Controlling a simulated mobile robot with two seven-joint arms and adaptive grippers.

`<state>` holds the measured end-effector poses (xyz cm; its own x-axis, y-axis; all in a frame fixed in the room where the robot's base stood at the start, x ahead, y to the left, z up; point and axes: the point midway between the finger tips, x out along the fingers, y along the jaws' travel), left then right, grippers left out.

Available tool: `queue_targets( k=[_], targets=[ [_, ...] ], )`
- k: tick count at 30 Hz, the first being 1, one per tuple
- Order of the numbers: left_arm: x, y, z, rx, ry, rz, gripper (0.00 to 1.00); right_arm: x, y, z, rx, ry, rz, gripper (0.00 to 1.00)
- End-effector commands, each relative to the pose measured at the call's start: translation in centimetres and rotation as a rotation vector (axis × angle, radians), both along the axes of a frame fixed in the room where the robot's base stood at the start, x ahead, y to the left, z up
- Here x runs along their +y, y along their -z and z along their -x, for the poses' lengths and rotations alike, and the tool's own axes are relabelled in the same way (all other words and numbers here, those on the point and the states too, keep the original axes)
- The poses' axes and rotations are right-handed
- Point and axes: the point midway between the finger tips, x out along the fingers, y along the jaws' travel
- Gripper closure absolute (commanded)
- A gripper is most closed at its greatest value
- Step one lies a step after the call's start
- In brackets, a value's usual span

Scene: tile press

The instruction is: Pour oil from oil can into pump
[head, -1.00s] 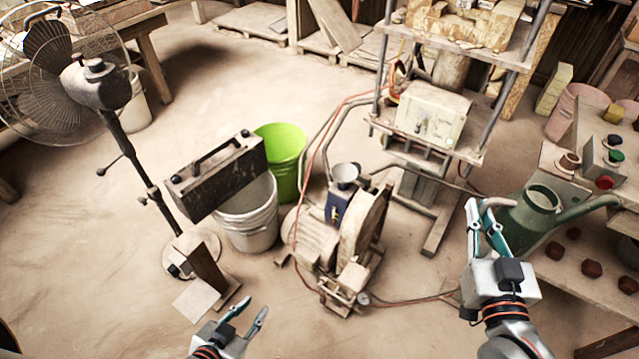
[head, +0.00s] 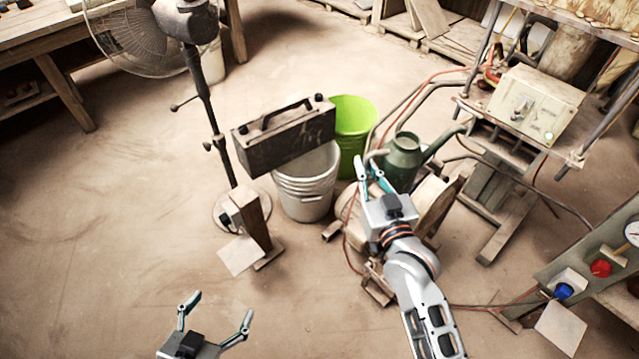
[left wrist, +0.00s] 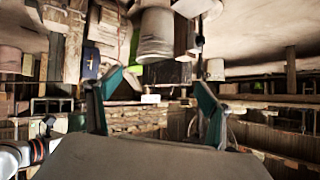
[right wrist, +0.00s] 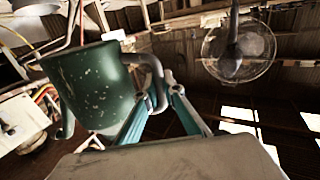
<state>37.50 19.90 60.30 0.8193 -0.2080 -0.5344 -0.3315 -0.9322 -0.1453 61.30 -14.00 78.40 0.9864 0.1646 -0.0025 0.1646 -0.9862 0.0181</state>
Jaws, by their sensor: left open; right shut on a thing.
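The green oil can (head: 403,163) is in the air in front of the pump in the head view, its spout pointing up to the right. It looks near upright. My right gripper (head: 372,170) is shut on its handle; the right wrist view also shows the can (right wrist: 95,85) with the fingers at the handle. The pump (head: 436,200) is mostly hidden behind the can and my right arm; its funnel cannot be seen in the head view. In the left wrist view a blue part of the pump (left wrist: 90,62) shows. My left gripper (head: 215,312) is open and empty, low over the floor.
A white bucket (head: 307,190) and a lime green bucket (head: 353,122) stand left of the pump, by a dark metal box (head: 284,140). A standing fan (head: 200,95) is further left. A control panel (head: 600,262) is at right. The front left floor is clear.

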Motion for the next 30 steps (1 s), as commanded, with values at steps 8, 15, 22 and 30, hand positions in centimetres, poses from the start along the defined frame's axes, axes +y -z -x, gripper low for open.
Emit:
queue_targets(
  k=[8,15,22,30],
  targets=[
    [-0.2,3.6,0.9,0.033,0.013,-0.008,0.2,6.1,11.2,-6.7,0.011,-0.095,0.014,1.0],
    [-0.2,4.4,1.0,0.041,0.019,-0.013,0.2,8.6,15.7,-9.5,-0.003,-0.137,0.017,1.0],
    [-0.2,4.0,0.8,0.034,0.02,-0.014,0.2,8.8,15.7,-10.2,-0.014,-0.144,0.013,1.0],
    [-0.2,3.8,0.7,0.031,0.02,-0.016,0.2,7.3,15.1,-10.7,-0.008,-0.144,-0.018,1.0]
  ],
)
